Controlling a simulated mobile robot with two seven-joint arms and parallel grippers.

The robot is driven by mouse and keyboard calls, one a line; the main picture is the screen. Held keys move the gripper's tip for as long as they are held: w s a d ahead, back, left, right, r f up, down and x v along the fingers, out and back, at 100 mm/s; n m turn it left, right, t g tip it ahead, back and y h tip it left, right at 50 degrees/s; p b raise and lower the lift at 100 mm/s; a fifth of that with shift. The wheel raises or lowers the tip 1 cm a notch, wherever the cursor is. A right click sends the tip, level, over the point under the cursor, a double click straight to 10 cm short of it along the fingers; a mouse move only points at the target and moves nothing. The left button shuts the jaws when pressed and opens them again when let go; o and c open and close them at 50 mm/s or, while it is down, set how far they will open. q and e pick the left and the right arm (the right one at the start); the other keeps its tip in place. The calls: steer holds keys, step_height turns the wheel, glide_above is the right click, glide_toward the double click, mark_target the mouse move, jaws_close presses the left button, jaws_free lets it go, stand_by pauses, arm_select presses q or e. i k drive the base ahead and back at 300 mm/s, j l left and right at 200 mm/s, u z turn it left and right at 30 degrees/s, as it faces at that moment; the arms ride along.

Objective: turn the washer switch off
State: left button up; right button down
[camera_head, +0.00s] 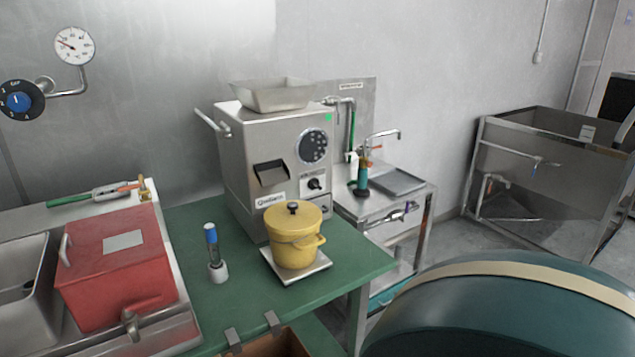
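I cannot tell for sure which control is the washer switch. A black dial with a blue centre knob (18,102) is on the wall at the upper left, with numerals round its rim. A steel boxy machine (243,160) with a hopper on top stands at the back of the green table. Its front has a round black perforated disc (313,147), a small green mark near the top right corner, and a small black knob (315,184) on a pale plate. The knob's setting is too small to read. Neither of my grippers is in view.
A yellow lidded pot (295,237) on a square plate and a blue-topped tube (213,247) stand on the green table (225,308). A red box (115,265) sits by a sink at left. A large teal rounded surface fills the lower right. Steel basins stand behind.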

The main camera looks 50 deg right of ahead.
mark_target(312, 184)
steer(key=l, duration=1.05)
steer(key=k+l, duration=0.15)
steer(key=l, duration=2)
